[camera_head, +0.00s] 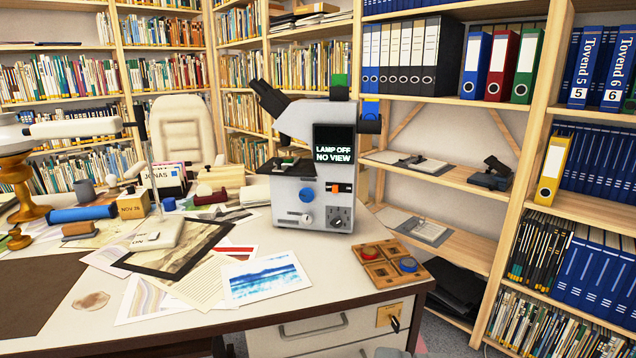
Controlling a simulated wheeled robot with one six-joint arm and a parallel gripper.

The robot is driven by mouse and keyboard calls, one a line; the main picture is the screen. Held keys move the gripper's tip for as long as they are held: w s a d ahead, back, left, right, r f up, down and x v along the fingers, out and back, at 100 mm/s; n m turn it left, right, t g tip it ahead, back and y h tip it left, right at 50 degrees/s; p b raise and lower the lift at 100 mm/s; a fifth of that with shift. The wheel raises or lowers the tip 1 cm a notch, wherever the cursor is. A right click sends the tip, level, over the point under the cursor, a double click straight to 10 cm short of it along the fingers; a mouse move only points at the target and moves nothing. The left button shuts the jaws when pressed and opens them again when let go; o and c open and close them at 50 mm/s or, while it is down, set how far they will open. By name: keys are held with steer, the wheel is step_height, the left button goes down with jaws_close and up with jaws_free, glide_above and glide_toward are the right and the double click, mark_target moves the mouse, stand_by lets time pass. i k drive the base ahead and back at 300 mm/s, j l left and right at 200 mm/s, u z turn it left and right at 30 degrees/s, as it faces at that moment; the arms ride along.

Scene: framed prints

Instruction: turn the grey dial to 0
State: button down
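A grey microscope-like device (314,150) stands upright on the desk. Its dark screen (333,145) reads "LAMP OFF NO VIEW". Low on its front are a small light-grey round knob (306,219) and a dark square panel with a round grey dial (339,217). I cannot tell which is the grey dial, and their markings are too small to read. Above them are a blue knob (306,195) and an orange switch (341,188). My gripper is not clearly visible.
The desk (215,318) holds a blue watercolour print (266,279), papers and a dark-framed sheet (175,250) before the device. A wooden tray (391,281) with red and blue round pieces sits at the desk's right corner. Bookshelves (500,168) stand behind and right.

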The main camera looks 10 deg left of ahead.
mark_target(337, 221)
steer(key=i+l, duration=0.25)
steer(key=l, duration=0.2)
steer(key=i+l, duration=0.25)
steer(key=l, duration=0.2)
steer(key=i+j, duration=0.1)
steer(key=i, duration=0.2)
steer(key=i+j, duration=0.1)
steer(key=i, duration=0.25)
steer(key=u, duration=0.05)
